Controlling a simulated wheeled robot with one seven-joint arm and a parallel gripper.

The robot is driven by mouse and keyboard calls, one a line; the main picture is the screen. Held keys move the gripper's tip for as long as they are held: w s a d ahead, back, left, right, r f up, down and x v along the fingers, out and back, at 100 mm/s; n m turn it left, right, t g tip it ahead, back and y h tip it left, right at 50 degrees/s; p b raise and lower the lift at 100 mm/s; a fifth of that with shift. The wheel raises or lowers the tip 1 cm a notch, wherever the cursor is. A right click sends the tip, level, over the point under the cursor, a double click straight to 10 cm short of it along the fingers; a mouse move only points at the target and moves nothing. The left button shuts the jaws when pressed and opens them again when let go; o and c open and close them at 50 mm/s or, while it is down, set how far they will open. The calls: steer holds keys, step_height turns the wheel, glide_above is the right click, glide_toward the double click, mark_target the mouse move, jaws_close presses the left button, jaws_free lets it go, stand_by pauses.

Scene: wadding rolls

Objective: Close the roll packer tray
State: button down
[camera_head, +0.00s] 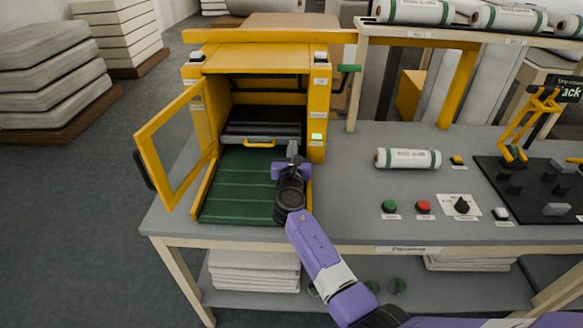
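The yellow roll packer (322,105) stands at the left of the table, with its framed clear door (143,140) swung open to the left. Inside its opening is a dark tray-like part (285,129) with a yellow handle (259,143) on its front. A green ribbed bed (238,190) extends forward from the opening. My gripper (292,148) is over the right side of the green bed, just right of the yellow handle and apparently apart from it. My wrist hides part of the bed. The fingers are too small to tell whether they are open or shut.
A wrapped roll (407,158) lies on the grey table (350,185) right of the packer. Green (389,206) and red (423,206) buttons sit in front of it. A dark board (530,200) with a yellow lever clamp (515,150) is at the right. The open door borders the bed's left side.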

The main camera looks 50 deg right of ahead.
steer(key=b+x, duration=0.1)
steer(key=x, duration=0.4)
steer(key=shift+f+b, duration=0.1)
steer(key=shift+b, duration=0.2)
steer(key=shift+w+d+r, duration=0.1)
steer(key=shift+r, duration=0.2)
